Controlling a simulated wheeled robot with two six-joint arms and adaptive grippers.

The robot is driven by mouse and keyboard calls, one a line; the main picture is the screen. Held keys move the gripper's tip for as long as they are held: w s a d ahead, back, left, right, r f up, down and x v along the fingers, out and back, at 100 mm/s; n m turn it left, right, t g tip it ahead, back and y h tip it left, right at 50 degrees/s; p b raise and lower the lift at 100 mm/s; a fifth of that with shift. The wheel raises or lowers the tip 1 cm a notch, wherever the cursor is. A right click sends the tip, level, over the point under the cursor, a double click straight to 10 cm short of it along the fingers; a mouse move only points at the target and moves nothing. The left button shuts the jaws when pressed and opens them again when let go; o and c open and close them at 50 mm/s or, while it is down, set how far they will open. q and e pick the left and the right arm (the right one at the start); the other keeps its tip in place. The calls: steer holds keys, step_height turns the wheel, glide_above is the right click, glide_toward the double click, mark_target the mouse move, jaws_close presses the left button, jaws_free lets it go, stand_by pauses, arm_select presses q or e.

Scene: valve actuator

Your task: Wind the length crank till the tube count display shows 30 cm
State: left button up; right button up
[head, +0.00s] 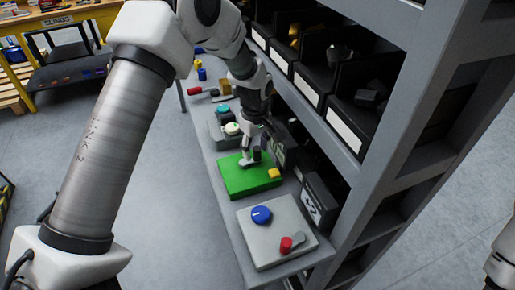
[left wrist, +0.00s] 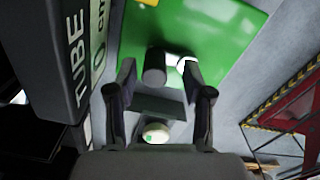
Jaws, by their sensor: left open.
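The green box (head: 238,181) sits on the narrow grey bench, with a small yellow block at its right corner. My left gripper (head: 250,158) is over the box, pointing down. In the left wrist view its two fingers (left wrist: 159,95) are open, with a dark grey upright knob (left wrist: 155,66) between and just beyond them, apparently the crank's handle on the green box (left wrist: 215,40). A bright white part lies beside the knob. The tube display (left wrist: 62,55) is seen edge-on with "TUBE" and "cm" lettering; its number cannot be read. My right gripper is not seen.
The shelf rack (head: 345,150) borders the bench on the right. Open floor lies left.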

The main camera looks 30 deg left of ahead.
arm_select(q)
steer(key=shift+w+d+f, duration=0.2)
steer(key=shift+f, duration=0.25)
steer(key=shift+w+d+f, duration=0.2)
steer(key=shift+f, duration=0.2)
steer(key=shift+s+a, duration=0.25)
steer(key=shift+s, duration=0.05)
steer(key=c, duration=0.4)
jaws_close()
steer(key=shift+s+m, duration=0.1)
steer(key=shift+m, duration=0.2)
